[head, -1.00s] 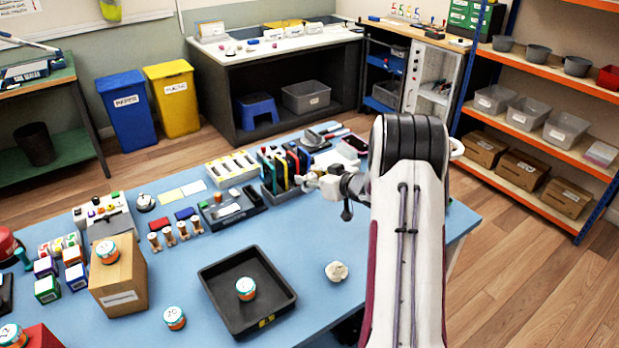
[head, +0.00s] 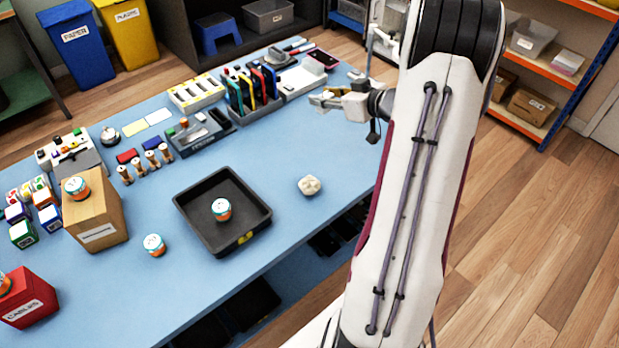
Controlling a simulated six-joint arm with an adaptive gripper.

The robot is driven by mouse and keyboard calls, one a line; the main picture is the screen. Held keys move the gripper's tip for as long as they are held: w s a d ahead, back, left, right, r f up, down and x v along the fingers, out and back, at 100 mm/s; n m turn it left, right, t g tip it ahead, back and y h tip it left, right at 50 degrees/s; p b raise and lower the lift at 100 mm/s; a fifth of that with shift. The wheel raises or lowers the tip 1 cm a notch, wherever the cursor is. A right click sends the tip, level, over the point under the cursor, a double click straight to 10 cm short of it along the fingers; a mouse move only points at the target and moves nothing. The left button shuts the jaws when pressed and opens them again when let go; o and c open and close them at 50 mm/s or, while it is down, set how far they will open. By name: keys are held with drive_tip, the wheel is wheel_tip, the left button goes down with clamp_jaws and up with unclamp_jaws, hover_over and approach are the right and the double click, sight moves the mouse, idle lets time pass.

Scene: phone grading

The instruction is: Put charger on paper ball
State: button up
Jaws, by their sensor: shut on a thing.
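The paper ball (head: 310,186) is a small crumpled cream lump on the blue table, right of the black tray. My gripper (head: 322,100) is above the table's right part, farther back than the ball and apart from it. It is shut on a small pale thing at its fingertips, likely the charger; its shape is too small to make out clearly.
The black tray (head: 187,211) holds a jar (head: 221,209). Another jar (head: 154,245) stands left of it. A cardboard box (head: 98,222) stands farther left. A rack of phones (head: 265,108) is left of my gripper. The table around the ball is clear.

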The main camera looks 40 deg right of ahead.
drive_tip(key=s+a+n+y, duration=0.3)
drive_tip(key=s+a, duration=0.6)
drive_tip(key=a, duration=0.4)
drive_tip(key=shift+n+g+y, duration=0.3)
drive_tip(key=shift+g+y, duration=0.1)
drive_tip(key=shift+y, duration=0.1)
hover_over(310, 179)
drive_tip(key=shift+f, duration=2.9)
drive_tip(key=shift+f, duration=0.15)
drive_tip(key=shift+f, duration=1.9)
drive_tip(key=shift+f, duration=0.15)
